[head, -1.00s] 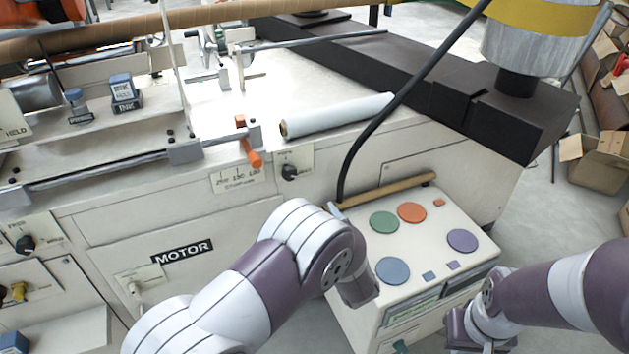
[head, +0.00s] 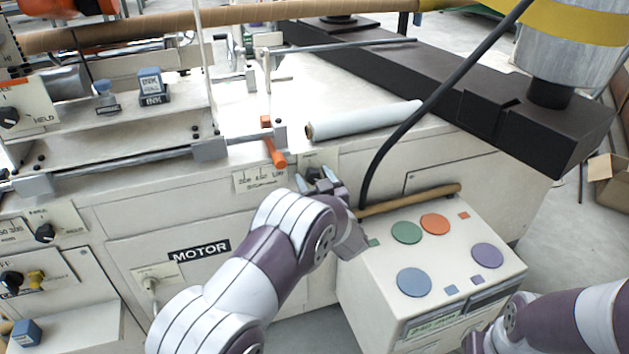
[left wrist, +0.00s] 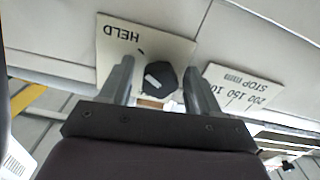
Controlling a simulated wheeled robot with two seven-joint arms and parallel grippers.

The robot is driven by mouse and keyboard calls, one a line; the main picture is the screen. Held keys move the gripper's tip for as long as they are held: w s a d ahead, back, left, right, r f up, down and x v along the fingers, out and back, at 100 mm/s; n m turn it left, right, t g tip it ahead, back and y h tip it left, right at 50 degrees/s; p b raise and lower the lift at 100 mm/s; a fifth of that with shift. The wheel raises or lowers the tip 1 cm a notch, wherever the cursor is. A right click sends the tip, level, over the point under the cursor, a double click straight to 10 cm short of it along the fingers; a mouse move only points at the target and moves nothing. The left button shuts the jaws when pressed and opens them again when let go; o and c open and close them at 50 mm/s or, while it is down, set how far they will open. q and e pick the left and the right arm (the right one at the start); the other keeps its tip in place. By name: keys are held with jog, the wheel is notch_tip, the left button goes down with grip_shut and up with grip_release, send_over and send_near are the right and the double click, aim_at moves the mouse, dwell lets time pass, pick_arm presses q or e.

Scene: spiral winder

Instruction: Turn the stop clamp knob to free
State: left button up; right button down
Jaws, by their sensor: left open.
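The stop clamp knob is black with a white pointer line (left wrist: 159,78), on a pale plate marked HELD (left wrist: 122,36) that appears upside down in the left wrist view. The pointer line lies slantwise. My left gripper (left wrist: 160,68) is open, with one finger on each side of the knob; I cannot tell if either touches it.
A STOP scale plate (head: 260,180) is beside the knob, below an orange lever (head: 273,145). A white roll (head: 362,119) lies above on the machine top. A button console (head: 450,255) stands to the right, with a black cable (head: 410,120) rising behind it.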

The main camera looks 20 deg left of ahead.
pick_arm(q)
jog(key=c, duration=1)
jog(key=shift+c, duration=0.2)
